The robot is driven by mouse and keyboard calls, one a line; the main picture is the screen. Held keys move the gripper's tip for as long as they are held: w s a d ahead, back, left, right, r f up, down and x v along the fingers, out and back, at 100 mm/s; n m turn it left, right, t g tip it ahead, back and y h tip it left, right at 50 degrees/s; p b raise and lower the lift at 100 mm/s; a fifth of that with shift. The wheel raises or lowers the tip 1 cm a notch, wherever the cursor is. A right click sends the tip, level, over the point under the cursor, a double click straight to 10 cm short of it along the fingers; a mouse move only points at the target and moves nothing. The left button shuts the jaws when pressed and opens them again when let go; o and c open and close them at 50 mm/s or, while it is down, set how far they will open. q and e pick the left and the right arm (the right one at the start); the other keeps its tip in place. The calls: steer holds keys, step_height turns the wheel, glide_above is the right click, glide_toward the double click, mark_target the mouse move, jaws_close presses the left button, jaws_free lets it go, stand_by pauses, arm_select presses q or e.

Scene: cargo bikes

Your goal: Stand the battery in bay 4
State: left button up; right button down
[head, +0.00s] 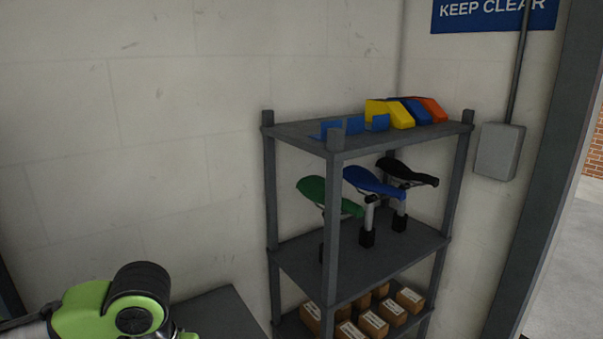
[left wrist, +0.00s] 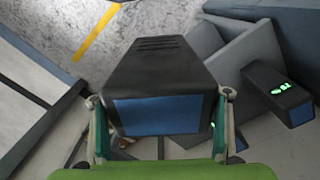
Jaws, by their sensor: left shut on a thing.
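My left gripper (left wrist: 160,118) is shut on a black battery (left wrist: 160,70) with a blue end face, in the left wrist view. One finger is on each side of it. Behind the battery are grey panels (left wrist: 205,48), which may be bay dividers. I see no bay numbers, and the held battery hides part of this area. A second dark battery (left wrist: 278,90) with green lights and a blue end stands at the right, beside the grey panels. I cannot tell whether the held battery touches anything else. My right gripper is in neither view.
In the head view a grey shelf rack (head: 300,262) holds saddles (head: 373,183), coloured bins (head: 390,113) and cardboard boxes (head: 374,324). A grey surface (head: 222,312) lies left of it. A yellow floor line (left wrist: 97,33) shows in the left wrist view.

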arm_select(q)
steer(key=shift+s+n, duration=0.3)
steer(key=shift+s, duration=0.45)
steer(key=shift+w+a, duration=0.1)
steer(key=shift+a, duration=0.05)
